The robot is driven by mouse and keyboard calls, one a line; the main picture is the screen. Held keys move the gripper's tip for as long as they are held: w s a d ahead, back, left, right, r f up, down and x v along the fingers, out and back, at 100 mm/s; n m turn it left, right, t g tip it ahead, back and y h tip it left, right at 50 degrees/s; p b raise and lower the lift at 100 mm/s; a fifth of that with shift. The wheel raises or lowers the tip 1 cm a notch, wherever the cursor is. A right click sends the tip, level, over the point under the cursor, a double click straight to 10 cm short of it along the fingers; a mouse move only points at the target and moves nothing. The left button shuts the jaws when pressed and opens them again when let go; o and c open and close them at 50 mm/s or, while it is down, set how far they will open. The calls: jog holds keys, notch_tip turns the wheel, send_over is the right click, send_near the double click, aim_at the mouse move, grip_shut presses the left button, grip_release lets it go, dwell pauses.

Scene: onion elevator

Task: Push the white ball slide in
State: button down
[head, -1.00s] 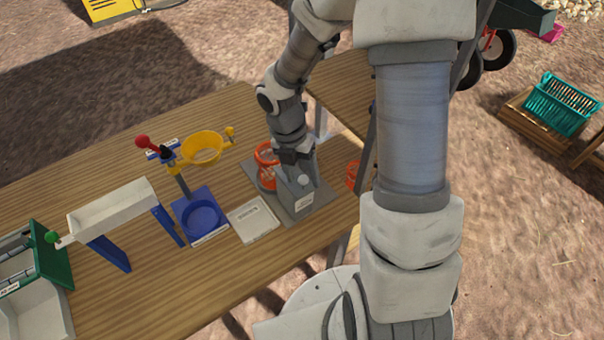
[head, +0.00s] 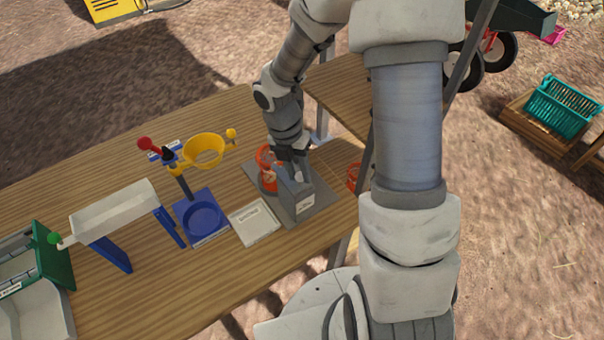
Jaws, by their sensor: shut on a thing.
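A grey box (head: 300,203) with a small label on its front stands on a grey base plate (head: 318,204) near the table's right end. My gripper (head: 293,172) points down at the top of this box, beside the orange ring-shaped part. It is shut on the white ball slide, at the box's top. The fingers and the box largely hide the ball and slide, so how far in the slide sits cannot be told.
An orange part (head: 265,163) stands close left of my gripper. A white labelled plate (head: 254,222), a blue stand (head: 203,217) with a yellow ring (head: 204,150), and a white chute (head: 115,212) stand further left. An orange basket (head: 354,177) is to the right.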

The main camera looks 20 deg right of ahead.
jog(key=shift+w+a+p, duration=0.15)
jog(key=shift+w+a, duration=0.15)
jog(key=shift+w, duration=0.5)
jog(key=shift+w+a+p, duration=0.15)
jog(key=shift+w+a, duration=0.1)
jog(key=shift+w, duration=0.55)
jog(key=c, duration=0.5)
grip_release()
jog(key=shift+w+r, duration=0.1)
jog(key=shift+r, duration=0.1)
notch_tip(320, 180, up, 6)
jog(key=p, duration=0.5)
jog(key=shift+p, duration=0.3)
